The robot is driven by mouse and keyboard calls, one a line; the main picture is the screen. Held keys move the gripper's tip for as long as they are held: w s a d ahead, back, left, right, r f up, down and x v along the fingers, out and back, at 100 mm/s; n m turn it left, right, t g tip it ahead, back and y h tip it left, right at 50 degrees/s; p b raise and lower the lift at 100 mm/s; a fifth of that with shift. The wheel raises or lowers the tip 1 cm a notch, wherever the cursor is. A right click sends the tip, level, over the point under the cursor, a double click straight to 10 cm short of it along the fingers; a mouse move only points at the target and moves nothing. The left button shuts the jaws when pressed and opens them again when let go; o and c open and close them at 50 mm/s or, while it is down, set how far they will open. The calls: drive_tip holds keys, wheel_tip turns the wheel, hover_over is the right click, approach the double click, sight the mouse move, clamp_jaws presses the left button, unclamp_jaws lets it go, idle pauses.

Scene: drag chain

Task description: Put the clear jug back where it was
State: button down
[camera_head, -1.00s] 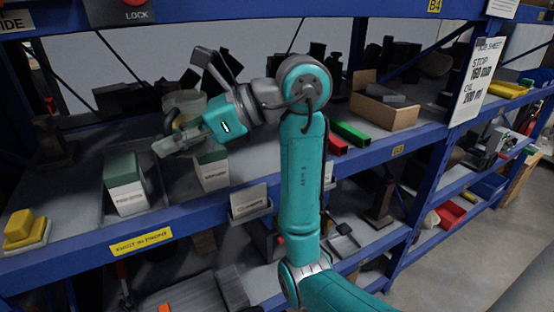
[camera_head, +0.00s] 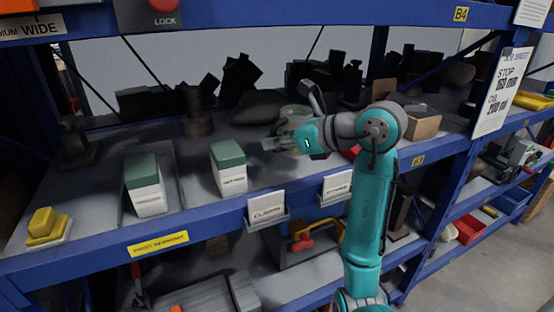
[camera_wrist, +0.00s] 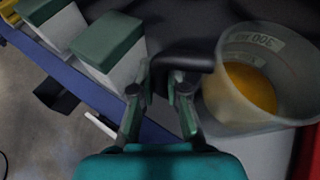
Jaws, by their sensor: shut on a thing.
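The clear jug (camera_wrist: 262,85) has a dark handle (camera_wrist: 185,57), a 300 mark and amber liquid inside. It stands roughly upright. My gripper (camera_wrist: 160,92) is shut on the handle. In the head view the jug (camera_head: 294,113) shows partly behind my gripper (camera_head: 279,141), over the middle shelf (camera_head: 200,196), right of the green-topped boxes. I cannot tell whether its base touches the shelf.
Two white boxes with green tops (camera_head: 228,167) (camera_head: 145,184) stand to the left. A yellow block (camera_head: 46,226) is at the far left. Dark objects line the back. A cardboard box (camera_head: 424,124) and something red are to the right.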

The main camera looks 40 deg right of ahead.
drive_tip(key=shift+f, duration=2.25)
drive_tip(key=shift+f, duration=0.1)
drive_tip(key=c, duration=1.2)
unclamp_jaws()
drive_tip(key=shift+s+d+r, duration=0.1)
drive_tip(key=shift+s+r, duration=0.15)
drive_tip(key=shift+s, duration=0.05)
drive_tip(key=v, duration=1.1)
drive_tip(key=shift+s, duration=0.15)
